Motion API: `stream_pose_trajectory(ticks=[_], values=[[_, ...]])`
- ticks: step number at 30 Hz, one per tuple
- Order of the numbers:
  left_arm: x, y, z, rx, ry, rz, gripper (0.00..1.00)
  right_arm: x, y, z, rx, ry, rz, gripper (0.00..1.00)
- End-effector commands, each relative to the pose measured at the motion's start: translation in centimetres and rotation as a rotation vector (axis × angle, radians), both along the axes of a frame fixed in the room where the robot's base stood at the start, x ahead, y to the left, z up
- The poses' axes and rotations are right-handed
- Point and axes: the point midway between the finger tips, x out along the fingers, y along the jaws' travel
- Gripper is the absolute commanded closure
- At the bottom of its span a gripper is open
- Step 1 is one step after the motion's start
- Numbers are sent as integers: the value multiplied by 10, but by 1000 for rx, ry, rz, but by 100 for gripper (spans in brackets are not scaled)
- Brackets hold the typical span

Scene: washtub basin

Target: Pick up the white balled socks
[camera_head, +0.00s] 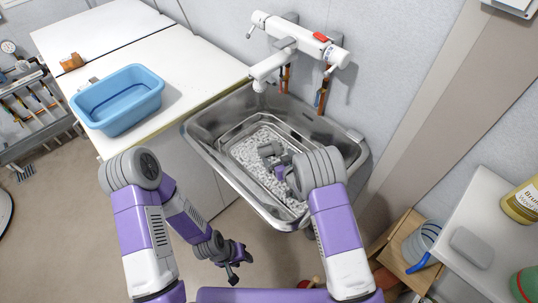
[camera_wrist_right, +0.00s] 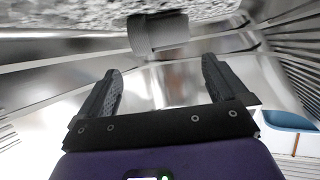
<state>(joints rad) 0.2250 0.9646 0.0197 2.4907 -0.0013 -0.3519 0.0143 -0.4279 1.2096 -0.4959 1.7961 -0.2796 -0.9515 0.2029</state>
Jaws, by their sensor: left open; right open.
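I cannot make out the white balled socks for sure in either view. A metal sink basin (camera_head: 205,128) on the wall holds a metal tray with a speckled white and grey surface (camera_head: 255,147). My right gripper (camera_head: 279,166) reaches down into the basin over this surface, partly hidden by its own arm. In the right wrist view my right gripper (camera_wrist_right: 160,75) has its fingers apart with nothing between them. A grey rounded piece (camera_wrist_right: 157,33) lies just beyond the fingertips. My left gripper (camera_head: 236,262) is open and empty, low over the floor, left of and below the basin.
A blue tub (camera_head: 118,99) stands on the white counter (camera_head: 180,70) at the left. A white tap (camera_head: 300,38) juts over the back of the basin. A side table (camera_head: 480,215) with bottles is at the right. The floor near my left gripper is clear.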

Motion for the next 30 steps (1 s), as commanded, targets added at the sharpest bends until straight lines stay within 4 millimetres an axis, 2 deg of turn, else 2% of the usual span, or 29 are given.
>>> stream_pose_trajectory(ticks=[10, 18, 29, 30], values=[[0, 0, -12, 0, -1, 0, 57, 26, 13, -12, -1, -1, 3, 0], [0, 0, -26, 0, 0, 0, 57, 55, 26, -24, -1, -1, 2, 0], [0, 0, -27, 0, 0, 0, 57, 63, 30, -25, 0, 0, 1, 0], [0, 0, -27, 0, 0, 0, 57, 63, 30, -25, 0, 0, 1, 3]])
